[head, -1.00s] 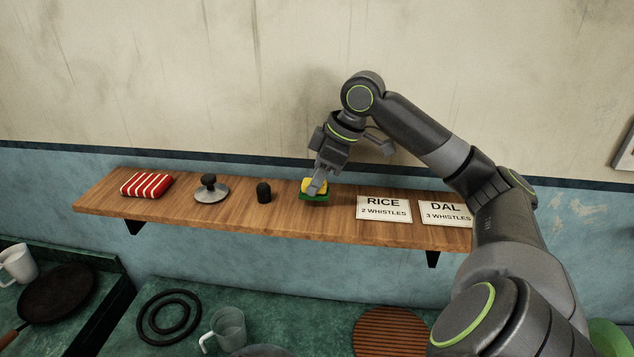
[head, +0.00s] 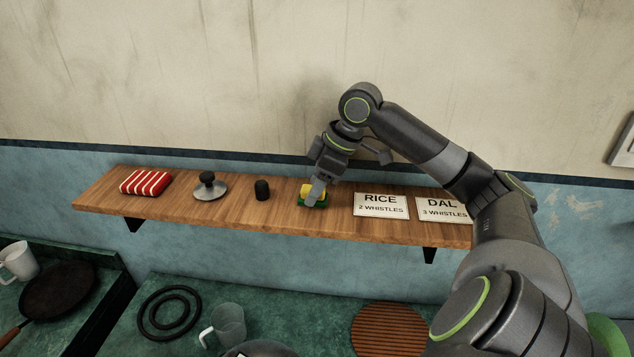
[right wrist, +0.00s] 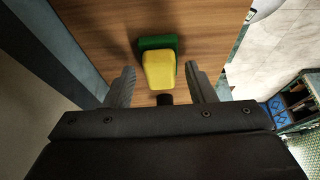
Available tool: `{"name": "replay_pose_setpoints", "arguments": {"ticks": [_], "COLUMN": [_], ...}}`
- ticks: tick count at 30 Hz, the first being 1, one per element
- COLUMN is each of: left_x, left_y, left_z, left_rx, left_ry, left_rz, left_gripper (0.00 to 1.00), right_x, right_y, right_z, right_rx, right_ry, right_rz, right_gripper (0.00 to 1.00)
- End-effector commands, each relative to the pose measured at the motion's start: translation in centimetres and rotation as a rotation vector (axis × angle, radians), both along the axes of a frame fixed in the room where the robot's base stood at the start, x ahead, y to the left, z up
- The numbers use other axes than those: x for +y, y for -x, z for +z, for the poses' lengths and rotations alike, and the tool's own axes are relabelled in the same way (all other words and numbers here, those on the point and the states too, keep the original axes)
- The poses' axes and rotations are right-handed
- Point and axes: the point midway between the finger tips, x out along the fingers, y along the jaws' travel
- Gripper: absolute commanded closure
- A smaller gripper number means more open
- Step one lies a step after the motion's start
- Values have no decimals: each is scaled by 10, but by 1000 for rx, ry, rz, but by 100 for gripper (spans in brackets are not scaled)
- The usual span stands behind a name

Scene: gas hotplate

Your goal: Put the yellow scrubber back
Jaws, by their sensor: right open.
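The yellow scrubber (head: 312,193) with its green base lies on the wooden shelf (head: 236,203), between a small black cylinder and the RICE card. My right gripper (head: 316,196) is over it in the head view and covers part of it. In the right wrist view the scrubber (right wrist: 159,68) lies ahead of and between the two spread fingers of my right gripper (right wrist: 160,86). The fingers are open, with a gap to the scrubber on both sides. My left gripper is not in view.
On the shelf are a red striped cloth (head: 146,182), a metal lid with a black knob (head: 209,188), the black cylinder (head: 262,190), the RICE card (head: 381,206) and the DAL card (head: 442,208). Below, the counter holds black rings (head: 169,314), a clear mug (head: 227,327) and a ribbed round mat (head: 389,330).

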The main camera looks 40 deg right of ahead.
Motion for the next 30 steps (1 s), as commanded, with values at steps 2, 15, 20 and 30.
{"name": "replay_pose_setpoints", "arguments": {"ticks": [2,15,20,30], "left_x": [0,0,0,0], "left_y": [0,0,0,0], "left_z": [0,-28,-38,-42], "left_rx": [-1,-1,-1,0], "left_ry": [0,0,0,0], "left_rz": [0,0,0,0], "left_gripper": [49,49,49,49], "right_x": [0,-16,-23,-31], "right_y": [0,18,28,38], "right_z": [3,53,83,113], "right_rx": [-1,-5,-6,-1], "right_ry": [1,6,2,-1], "right_rz": [0,-3,-3,0], "right_gripper": [50,50,50,50]}}
